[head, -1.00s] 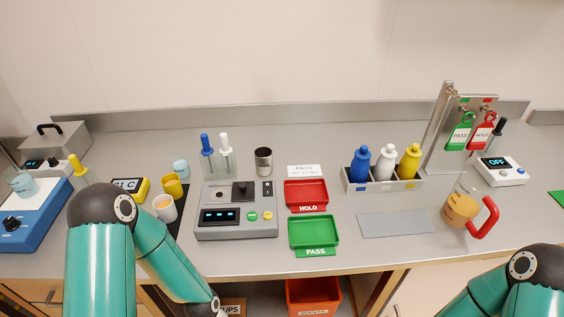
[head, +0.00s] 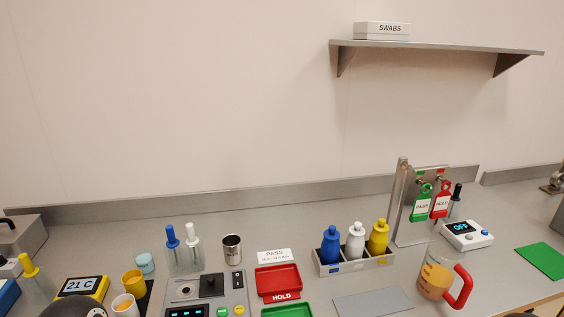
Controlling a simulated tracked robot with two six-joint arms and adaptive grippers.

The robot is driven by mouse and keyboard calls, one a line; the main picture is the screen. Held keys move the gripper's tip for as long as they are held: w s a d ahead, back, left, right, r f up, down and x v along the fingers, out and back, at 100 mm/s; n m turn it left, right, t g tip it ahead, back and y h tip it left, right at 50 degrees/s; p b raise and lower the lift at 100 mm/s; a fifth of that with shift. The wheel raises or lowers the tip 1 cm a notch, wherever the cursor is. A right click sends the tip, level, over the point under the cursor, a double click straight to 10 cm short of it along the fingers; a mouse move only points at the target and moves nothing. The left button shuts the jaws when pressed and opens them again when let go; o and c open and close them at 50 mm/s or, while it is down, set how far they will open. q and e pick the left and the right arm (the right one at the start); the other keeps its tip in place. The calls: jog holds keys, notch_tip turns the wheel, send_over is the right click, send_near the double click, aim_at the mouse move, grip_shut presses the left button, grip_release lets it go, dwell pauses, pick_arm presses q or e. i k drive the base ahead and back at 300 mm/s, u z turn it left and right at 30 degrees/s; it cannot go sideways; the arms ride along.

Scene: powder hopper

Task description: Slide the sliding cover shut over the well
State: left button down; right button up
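The grey instrument (head: 240,297) stands at the bottom of the head view, cut off by the lower edge. On its top plate a round well (head: 184,292) with a dark centre shows on the left. The sliding cover (head: 211,286), with a black block-shaped knob, sits just right of the well and appears to leave it uncovered. Neither of my grippers is in view. Only the dark top of my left arm's joint shows at the bottom left, left of the instrument.
Behind the instrument stand pipettes in a clear holder (head: 186,258) and a metal cup (head: 232,249). Red (head: 279,279) and green (head: 288,310) trays lie to its right. White and yellow cups and a yellow thermometer (head: 82,288) are left. A bottle rack (head: 355,266) stands further right.

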aim_at(210, 286)
jog(key=k, duration=1.25)
jog(key=z, duration=0.65)
jog(key=i, duration=1.55)
jog(key=u, duration=0.55)
